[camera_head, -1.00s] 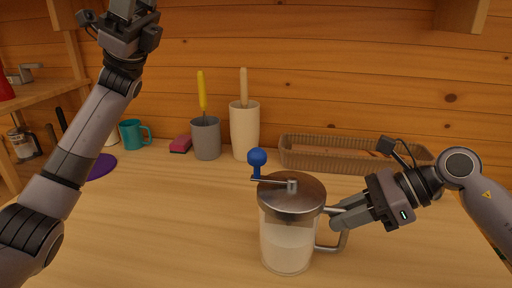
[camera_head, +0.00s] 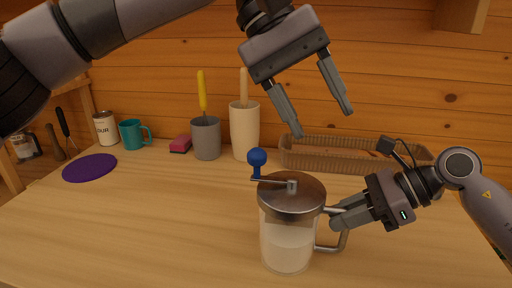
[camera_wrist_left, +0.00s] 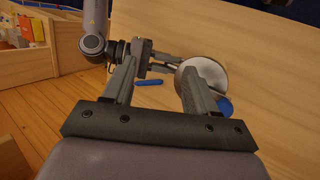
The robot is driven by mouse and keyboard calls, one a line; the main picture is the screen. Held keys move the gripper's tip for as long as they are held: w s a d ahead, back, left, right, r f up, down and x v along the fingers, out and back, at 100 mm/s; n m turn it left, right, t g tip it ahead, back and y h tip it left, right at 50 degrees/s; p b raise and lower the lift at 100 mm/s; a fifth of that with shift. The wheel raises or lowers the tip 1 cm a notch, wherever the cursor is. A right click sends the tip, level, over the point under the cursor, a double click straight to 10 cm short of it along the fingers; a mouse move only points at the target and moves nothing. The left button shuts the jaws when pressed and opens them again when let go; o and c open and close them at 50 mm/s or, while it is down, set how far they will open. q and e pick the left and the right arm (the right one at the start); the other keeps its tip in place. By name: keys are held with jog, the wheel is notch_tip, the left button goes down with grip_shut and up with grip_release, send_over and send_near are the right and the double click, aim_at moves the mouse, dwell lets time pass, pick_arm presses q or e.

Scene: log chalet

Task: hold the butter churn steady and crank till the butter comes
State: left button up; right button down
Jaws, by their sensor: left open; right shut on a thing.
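The butter churn (camera_head: 289,225) is a clear jar with a metal lid (camera_head: 300,193) and whitish liquid in its lower part, upright on the counter. Its crank arm ends in a blue knob (camera_head: 257,157) on the left side of the lid. My right gripper (camera_head: 342,219) is shut on the churn's metal handle (camera_head: 341,240) at its right. My left gripper (camera_head: 321,122) is open and empty, fingers pointing down, above and behind the churn. In the left wrist view the lid (camera_wrist_left: 204,77) lies near the right-hand finger, with the blue knob (camera_wrist_left: 225,105) beside it.
Behind stand a wicker basket (camera_head: 335,166), a cream crock (camera_head: 245,135), a grey pot (camera_head: 206,140), a pink sponge (camera_head: 181,143), a teal mug (camera_head: 131,133) and a flour canister (camera_head: 106,128). A purple mat (camera_head: 90,167) lies left.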

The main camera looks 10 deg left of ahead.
aim_at(256, 150)
pick_arm(q)
jog(key=w+a+t+y, duration=0.1)
jog(key=a+y, duration=0.1)
jog(key=w+a+t+y, duration=0.1)
jog(key=w+a+y, duration=0.1)
jog(key=a, duration=0.1)
jog(key=w+a+t+y, duration=0.1)
jog(key=a+t+y, duration=0.1)
jog(key=a, duration=0.1)
jog(key=shift+w+r, duration=0.15)
jog(key=shift+w, duration=0.15)
jog(key=shift+f, duration=4.95)
jog(key=shift+c, duration=0.3)
jog(key=c, duration=0.7)
